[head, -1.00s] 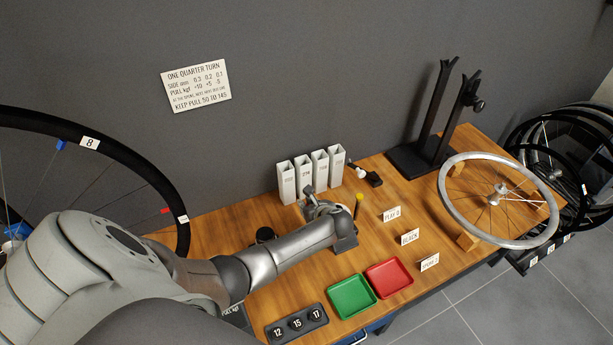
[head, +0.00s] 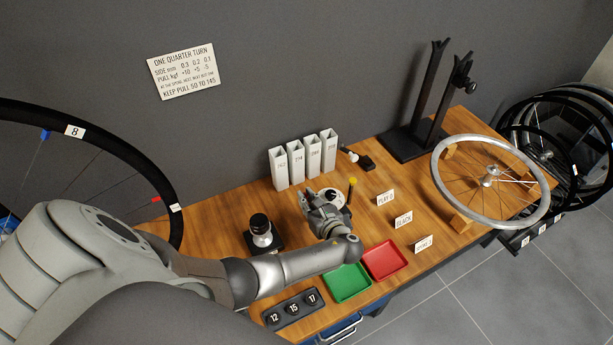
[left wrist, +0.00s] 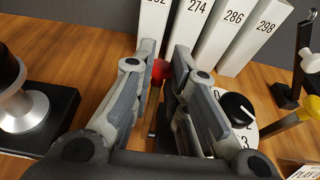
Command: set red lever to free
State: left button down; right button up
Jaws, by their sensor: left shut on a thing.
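The red lever (left wrist: 159,70) shows in the left wrist view as a red knob on a thin stem that runs down between my fingers. My left gripper (left wrist: 166,58) is shut on it, one finger on each side. In the head view my left gripper (head: 308,197) is at the back middle of the bench, in front of the white boxes, and it hides the lever. A white dial (left wrist: 236,110) with a black pointer knob and numbers stands just right of the fingers. My right gripper is not in view.
White numbered boxes (head: 303,158) stand close behind the gripper. A yellow-topped lever (head: 352,182) is to its right. A black-and-silver knob on a base (head: 261,231) is to its left. Green (head: 347,283) and red (head: 385,260) trays lie in front.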

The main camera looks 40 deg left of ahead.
pick_arm(q)
jog(key=shift+d, duration=0.2)
jog(key=c, duration=1.3)
grip_release()
jog(key=shift+r, duration=0.1)
jog(key=v, duration=1.2)
jog(key=shift+s, duration=0.1)
